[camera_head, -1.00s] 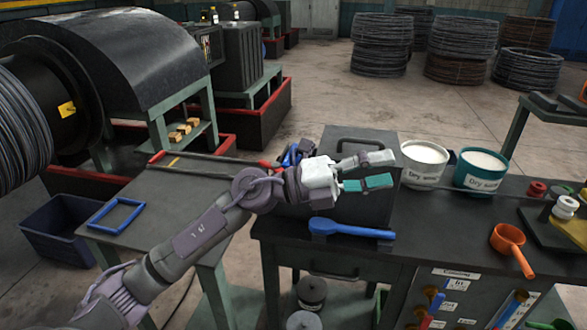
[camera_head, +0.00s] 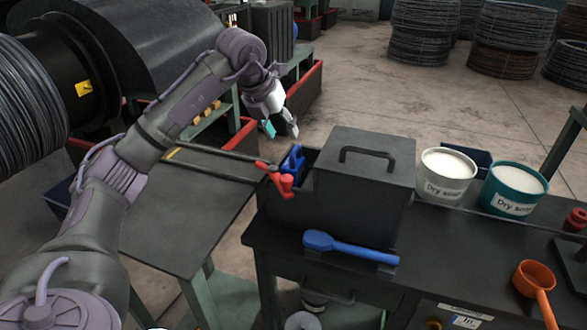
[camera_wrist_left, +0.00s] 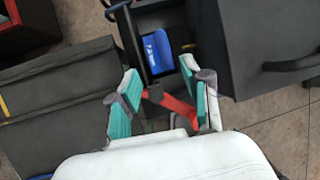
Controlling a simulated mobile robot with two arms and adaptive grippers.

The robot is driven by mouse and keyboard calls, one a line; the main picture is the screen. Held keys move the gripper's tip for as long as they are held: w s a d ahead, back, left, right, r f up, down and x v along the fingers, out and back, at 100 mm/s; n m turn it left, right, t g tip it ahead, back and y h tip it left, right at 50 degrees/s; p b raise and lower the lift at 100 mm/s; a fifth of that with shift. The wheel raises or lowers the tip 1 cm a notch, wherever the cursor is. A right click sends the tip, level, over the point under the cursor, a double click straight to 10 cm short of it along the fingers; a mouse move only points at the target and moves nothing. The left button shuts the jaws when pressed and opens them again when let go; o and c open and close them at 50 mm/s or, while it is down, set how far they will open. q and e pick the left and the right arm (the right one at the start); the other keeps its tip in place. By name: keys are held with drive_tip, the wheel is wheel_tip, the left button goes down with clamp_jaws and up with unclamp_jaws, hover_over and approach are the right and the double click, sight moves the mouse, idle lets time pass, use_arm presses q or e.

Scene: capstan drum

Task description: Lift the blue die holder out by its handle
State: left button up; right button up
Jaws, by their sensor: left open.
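The blue die holder (camera_head: 292,161) sits in the open left part of a dark box, beside its closed lidded part. A red lever-like part (camera_head: 281,181) stands just in front of it. My left gripper (camera_head: 281,130) is open and empty, above and slightly left of the die holder, fingers pointing down. In the left wrist view the die holder (camera_wrist_left: 157,52) lies beyond the open teal-padded fingers (camera_wrist_left: 166,105), apart from them. The red part (camera_wrist_left: 180,107) shows between the fingers in that view. I cannot make out the die holder's handle clearly. My right gripper is not in view.
The lidded box (camera_head: 365,188) with a top handle stands right of the holder. A blue scoop (camera_head: 350,248) lies in front. Powder buckets (camera_head: 447,178) (camera_head: 513,192) stand to the right. A low dark table (camera_head: 170,220) is on the left, under my arm.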

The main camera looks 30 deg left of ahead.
sight(294, 148)
use_arm(q)
drive_tip(key=x, duration=0.3)
drive_tip(key=shift+w+d+r, duration=0.1)
drive_tip(key=shift+w, duration=0.2)
drive_tip(key=shift+p+x, duration=0.75)
drive_tip(key=shift+x, duration=0.2)
drive_tip(key=x, duration=0.2)
drive_tip(key=p+x, duration=0.1)
drive_tip(key=shift+d, duration=0.25)
drive_tip(key=shift+w+f, duration=0.15)
drive_tip(key=shift+f, duration=0.2)
drive_tip(key=c, duration=0.5)
clamp_jaws()
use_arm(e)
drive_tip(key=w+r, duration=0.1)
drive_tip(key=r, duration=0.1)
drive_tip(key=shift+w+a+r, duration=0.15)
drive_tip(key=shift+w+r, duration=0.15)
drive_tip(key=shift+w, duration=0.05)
use_arm(q)
drive_tip(key=shift+r, duration=0.25)
